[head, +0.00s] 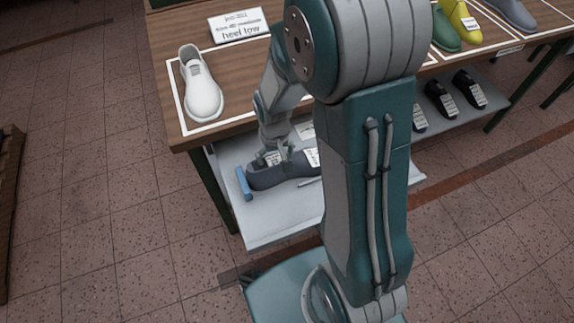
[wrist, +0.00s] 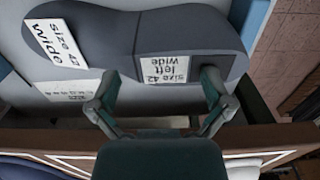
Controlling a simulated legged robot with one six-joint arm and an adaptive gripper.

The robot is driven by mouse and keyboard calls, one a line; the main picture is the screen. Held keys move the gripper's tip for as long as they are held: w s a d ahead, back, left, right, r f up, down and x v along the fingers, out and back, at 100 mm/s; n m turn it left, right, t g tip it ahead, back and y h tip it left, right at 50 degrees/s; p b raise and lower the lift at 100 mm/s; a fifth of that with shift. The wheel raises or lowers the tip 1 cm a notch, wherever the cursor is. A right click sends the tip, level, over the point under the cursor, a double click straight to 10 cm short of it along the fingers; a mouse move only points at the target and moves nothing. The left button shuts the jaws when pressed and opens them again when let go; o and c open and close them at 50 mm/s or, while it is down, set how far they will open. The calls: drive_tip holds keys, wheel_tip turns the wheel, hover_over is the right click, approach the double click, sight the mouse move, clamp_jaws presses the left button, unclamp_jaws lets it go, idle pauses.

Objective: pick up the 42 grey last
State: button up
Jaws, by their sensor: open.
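The grey last (head: 265,180) lies on its side or sole, I cannot tell which, on the light lower shelf under the table. In the wrist view the last (wrist: 115,42) stretches across the top, with one white label reading "size 42 wide" and another reading "size 42 left wide". A dark round hole shows near its right end. My gripper (head: 272,152) is at the heel part of the last, partly hidden by my arm. In the wrist view my gripper (wrist: 160,85) is open, its fingers apart near the label's two sides, with nothing held. Contact cannot be told.
A blue block (head: 243,184) stands beside the last at the shelf's left end. The wooden table edge (head: 190,142) overhangs the shelf. A white shoe-like last (head: 202,92) and a "heel low" sign (head: 238,27) are on top. Black lasts (head: 440,98) stand farther right below.

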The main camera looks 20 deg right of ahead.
drive_tip(key=shift+f, duration=0.2)
drive_tip(key=c, duration=1.2)
drive_tip(key=shift+r, duration=0.1)
drive_tip(key=shift+c, duration=0.3)
